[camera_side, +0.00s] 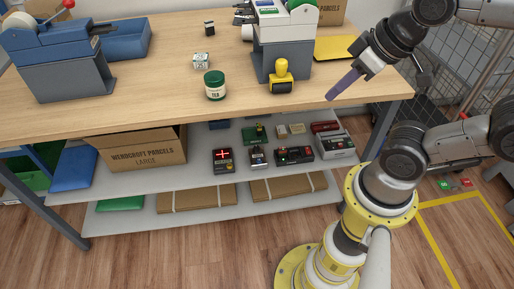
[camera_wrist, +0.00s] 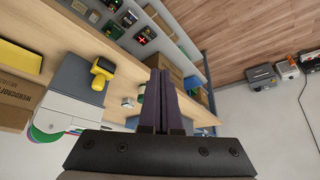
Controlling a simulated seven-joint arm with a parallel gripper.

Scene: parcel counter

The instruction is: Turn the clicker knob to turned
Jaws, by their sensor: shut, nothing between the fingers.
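I cannot tell for sure which thing is the clicker or its knob. Small candidates on the counter are a dark cube (camera_side: 209,28) near the back, a pale patterned cube (camera_side: 201,60), and a yellow piece with a rounded top (camera_side: 281,72), which also shows in the wrist view (camera_wrist: 102,74). My gripper (camera_side: 331,97) has long purple fingers, shut with nothing between them. It is above the counter's right front part, right of the yellow piece and apart from it. In the wrist view the shut fingers (camera_wrist: 161,72) point up the picture.
A green-lidded tea jar (camera_side: 215,86) stands near the counter's front edge. A grey-and-white machine (camera_side: 284,42) stands behind the yellow piece. A blue lever press (camera_side: 55,60) is at the left. A yellow pad (camera_side: 349,48) lies at the right. Small devices fill the shelf below.

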